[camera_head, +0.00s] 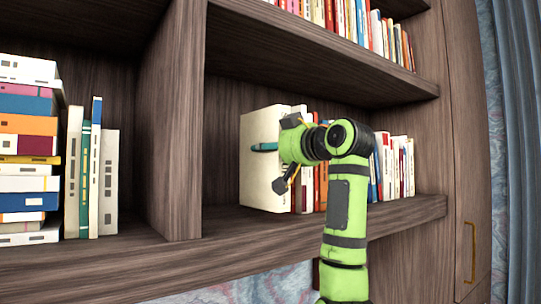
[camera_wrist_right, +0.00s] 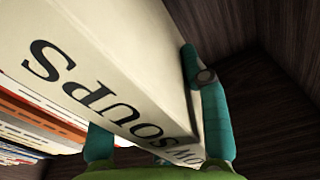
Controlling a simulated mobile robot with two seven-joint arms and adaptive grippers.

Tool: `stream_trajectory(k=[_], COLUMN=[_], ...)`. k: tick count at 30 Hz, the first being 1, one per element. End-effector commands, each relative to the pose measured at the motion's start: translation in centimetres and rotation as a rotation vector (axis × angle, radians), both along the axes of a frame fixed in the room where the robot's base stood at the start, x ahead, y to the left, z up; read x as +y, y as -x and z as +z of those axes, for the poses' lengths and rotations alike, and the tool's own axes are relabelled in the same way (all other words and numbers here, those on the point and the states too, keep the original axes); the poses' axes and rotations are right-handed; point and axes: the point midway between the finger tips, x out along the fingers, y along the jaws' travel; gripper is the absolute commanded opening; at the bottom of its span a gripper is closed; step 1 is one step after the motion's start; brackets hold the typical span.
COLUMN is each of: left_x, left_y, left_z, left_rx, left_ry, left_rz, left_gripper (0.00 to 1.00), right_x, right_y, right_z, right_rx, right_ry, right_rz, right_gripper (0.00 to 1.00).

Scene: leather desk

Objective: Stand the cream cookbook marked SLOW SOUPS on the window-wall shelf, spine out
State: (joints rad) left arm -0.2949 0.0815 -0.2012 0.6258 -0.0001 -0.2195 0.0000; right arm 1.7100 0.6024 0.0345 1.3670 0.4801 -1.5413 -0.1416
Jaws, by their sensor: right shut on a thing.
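The cream cookbook (camera_head: 258,180) stands upright in the right-hand shelf bay, at the left end of a row of books. Its base looks to be at the shelf board (camera_head: 225,225); whether it bears on it is hard to tell. In the right wrist view the cookbook (camera_wrist_right: 110,50) fills much of the picture, with "SOUPS" and part of the word before it on its spine, facing my gripper. My right gripper (camera_head: 272,165) is shut on the book, with one teal finger on each side of it, as the right wrist view shows (camera_wrist_right: 150,100). My left gripper is out of view.
Several upright books (camera_head: 400,165) stand right of the cookbook, close to it. Left of it is bare shelf up to a wooden divider (camera_head: 178,125). Beyond the divider are a book stack (camera_head: 28,150) and some upright books (camera_head: 92,170). More books (camera_head: 345,20) fill the shelf above.

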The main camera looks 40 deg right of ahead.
Motion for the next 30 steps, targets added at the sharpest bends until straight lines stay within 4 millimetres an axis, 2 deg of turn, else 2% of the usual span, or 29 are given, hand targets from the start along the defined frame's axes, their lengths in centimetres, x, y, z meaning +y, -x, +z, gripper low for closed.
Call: stream_trajectory(k=[6,17,18,19,20,30], left_x=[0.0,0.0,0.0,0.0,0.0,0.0], left_y=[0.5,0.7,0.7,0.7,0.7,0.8], left_z=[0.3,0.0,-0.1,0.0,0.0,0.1], left_rx=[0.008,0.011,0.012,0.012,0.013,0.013], left_ry=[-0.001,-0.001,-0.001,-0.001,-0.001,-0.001], left_rz=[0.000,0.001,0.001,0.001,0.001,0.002], left_gripper=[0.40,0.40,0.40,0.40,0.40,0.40], right_x=[0.0,0.0,0.0,0.0,0.0,0.0], right_y=[0.1,0.1,0.0,0.0,0.0,0.0], right_z=[-1.5,-1.9,-2.2,-2.1,-2.1,-1.9], right_rx=[-0.007,-0.007,0.001,0.001,0.001,0.001], right_ry=[0.001,0.000,-0.001,-0.001,-0.001,-0.001], right_rz=[0.000,0.000,0.000,0.000,0.000,0.001], right_gripper=[0.00,0.00,0.49,0.61,0.69,0.69])
